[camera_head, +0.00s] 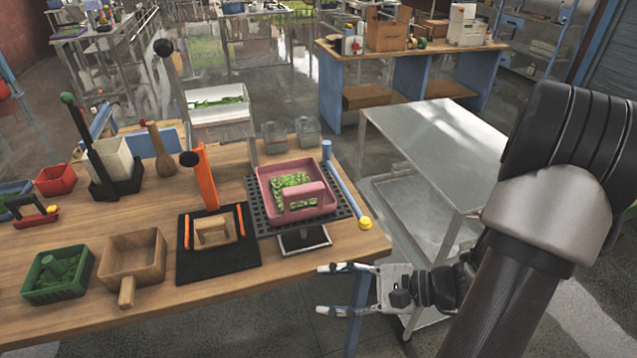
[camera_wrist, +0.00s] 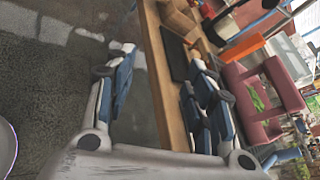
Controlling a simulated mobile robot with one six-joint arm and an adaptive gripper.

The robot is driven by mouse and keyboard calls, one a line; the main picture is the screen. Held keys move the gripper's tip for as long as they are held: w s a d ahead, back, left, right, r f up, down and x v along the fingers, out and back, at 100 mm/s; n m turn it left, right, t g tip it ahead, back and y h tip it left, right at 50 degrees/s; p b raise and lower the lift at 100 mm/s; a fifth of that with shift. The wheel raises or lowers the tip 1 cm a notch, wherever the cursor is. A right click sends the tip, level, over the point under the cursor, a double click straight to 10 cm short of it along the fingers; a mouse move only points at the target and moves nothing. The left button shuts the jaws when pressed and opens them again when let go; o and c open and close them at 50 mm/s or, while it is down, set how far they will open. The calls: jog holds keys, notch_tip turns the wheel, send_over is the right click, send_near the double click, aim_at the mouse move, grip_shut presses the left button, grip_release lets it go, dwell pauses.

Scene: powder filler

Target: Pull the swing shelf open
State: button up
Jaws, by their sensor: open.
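What looks like the swing shelf is a black grid plate (camera_head: 262,214) at the table's right end. A pink tray (camera_head: 268,203) with green pieces and a pink handle sits on it. A blue bar (camera_head: 345,187) with a yellow knob (camera_head: 365,223) runs along its right side. My gripper (camera_head: 324,290) is open and empty, in front of the table's front right corner and apart from the bar and tray. In the wrist view my gripper (camera_wrist: 157,72) is beside the table edge. The pink tray (camera_wrist: 240,85) is right of it there.
The wooden table (camera_head: 150,310) holds a wooden box (camera_head: 133,258), a black mat (camera_head: 190,275) with an orange upright (camera_head: 205,180), and a green crate (camera_head: 58,290). A metal cart (camera_head: 450,145) stands right of the table. Bare floor shows below my gripper.

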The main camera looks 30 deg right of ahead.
jog(key=s+d+m+t+h+p, duration=0.1)
jog(key=s+d+m+t+h, duration=0.1)
jog(key=d+m+t+h, duration=0.5)
jog(key=m+t+h, duration=0.1)
jog(key=m+h, duration=0.3)
jog(key=m, duration=0.3)
send_near(369, 229)
jog(key=w+b, duration=0.1)
jog(key=w, duration=1)
jog(key=shift+w+d, duration=0.15)
jog(key=shift+w, duration=0.2)
grip_shut()
